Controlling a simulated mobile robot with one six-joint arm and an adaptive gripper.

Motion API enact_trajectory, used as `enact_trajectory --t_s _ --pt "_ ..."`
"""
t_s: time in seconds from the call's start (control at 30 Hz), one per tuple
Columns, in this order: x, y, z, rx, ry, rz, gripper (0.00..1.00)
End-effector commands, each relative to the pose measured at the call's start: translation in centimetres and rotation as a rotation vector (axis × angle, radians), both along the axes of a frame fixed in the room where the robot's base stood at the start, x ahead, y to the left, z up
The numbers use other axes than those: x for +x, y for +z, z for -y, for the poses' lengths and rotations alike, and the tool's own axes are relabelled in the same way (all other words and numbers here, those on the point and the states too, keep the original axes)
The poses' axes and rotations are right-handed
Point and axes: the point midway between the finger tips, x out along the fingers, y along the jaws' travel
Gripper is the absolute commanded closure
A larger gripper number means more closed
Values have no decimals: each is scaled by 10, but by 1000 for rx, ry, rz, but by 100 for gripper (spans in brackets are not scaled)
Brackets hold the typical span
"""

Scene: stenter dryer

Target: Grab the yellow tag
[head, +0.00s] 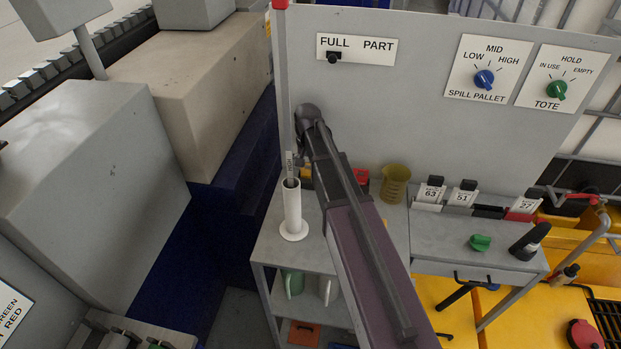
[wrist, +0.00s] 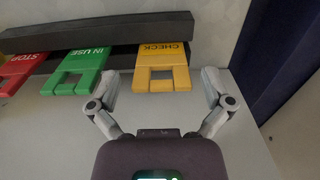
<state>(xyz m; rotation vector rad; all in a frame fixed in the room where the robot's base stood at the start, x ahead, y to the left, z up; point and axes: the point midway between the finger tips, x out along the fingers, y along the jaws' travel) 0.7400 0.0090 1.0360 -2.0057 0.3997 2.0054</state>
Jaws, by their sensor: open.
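The yellow tag (wrist: 163,72) reads CHECK and has a square notch in its near edge. In the wrist view it hangs from a dark rail (wrist: 100,38), right of a green IN USE tag (wrist: 77,72) and a red STOP tag (wrist: 17,74). My gripper (wrist: 161,80) is open, with one finger on either side of the yellow tag. The left finger is close to the green tag. I cannot tell whether either finger touches a tag. In the head view my arm hides most of the tag area, and my gripper is not clearly visible.
A white tube (head: 292,210) stands on the grey shelf left of my arm. An amber beaker (head: 395,184) and several number cards (head: 430,194) stand to the right. A grey upright panel (head: 450,100) rises behind. In the wrist view, open space lies right of the yellow tag.

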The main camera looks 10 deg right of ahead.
Motion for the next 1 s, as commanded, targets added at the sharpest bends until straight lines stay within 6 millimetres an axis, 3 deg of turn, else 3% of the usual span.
enact_trajectory --t_s 0.2,0.83,0.87,1.0 --pt "0 -13 0 0 1 0 0" --pt "0 -13 -1 0 1 0 0" --pt "0 -13 -1 0 1 0 3" --pt "0 -13 -1 0 2 0 45"
